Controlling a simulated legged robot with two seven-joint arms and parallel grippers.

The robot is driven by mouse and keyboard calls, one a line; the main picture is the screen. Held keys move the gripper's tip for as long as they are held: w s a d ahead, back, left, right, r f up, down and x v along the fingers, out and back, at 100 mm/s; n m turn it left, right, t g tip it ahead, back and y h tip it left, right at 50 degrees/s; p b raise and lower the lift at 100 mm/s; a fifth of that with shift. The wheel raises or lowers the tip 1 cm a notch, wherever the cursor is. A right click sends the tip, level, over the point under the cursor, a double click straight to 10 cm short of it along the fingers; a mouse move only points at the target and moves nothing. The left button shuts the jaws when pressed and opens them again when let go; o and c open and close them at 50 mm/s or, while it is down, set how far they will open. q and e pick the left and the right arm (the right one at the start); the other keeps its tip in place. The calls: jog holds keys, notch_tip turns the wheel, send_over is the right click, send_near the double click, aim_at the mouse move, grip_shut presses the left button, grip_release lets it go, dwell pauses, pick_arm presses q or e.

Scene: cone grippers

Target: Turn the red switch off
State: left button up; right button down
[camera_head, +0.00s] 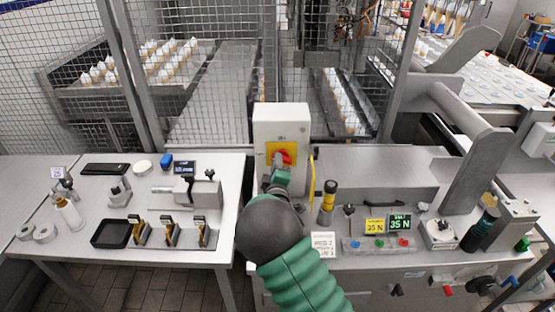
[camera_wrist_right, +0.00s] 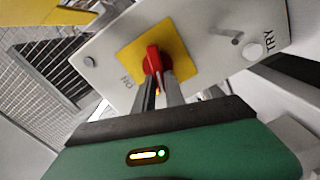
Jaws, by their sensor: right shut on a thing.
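The red switch (camera_head: 284,157) sits on a yellow plate on the front of a light grey box (camera_head: 281,122). In the right wrist view the red switch (camera_wrist_right: 152,62) stands out from the yellow plate (camera_wrist_right: 178,47), and the lettering "ON" shows beside the plate. My right gripper (camera_head: 281,168) reaches up to the switch from below. In the wrist view its two fingers (camera_wrist_right: 160,85) are shut on the red handle. The lower part of the handle is hidden between the fingers. My left gripper is not in view.
A table with small instruments and a black tray (camera_head: 110,234) stands at the left. At the right, a metal bench carries a yellow-topped cylinder (camera_head: 328,196), a green display (camera_head: 399,222) and several buttons. Wire mesh fencing (camera_head: 210,90) stands behind the box.

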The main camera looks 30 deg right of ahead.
jog(key=shift+a+f+n+p, duration=0.1)
jog(key=shift+f+n+p, duration=0.15)
jog(key=shift+n, duration=0.65)
jog(key=shift+a+f+n+p, duration=0.1)
jog(key=shift+f+n+p, duration=0.15)
jog(key=shift+n, duration=0.65)
jog(key=c, duration=1.4)
grip_release()
jog(key=shift+w, duration=0.1)
jog(key=shift+r, duration=0.1)
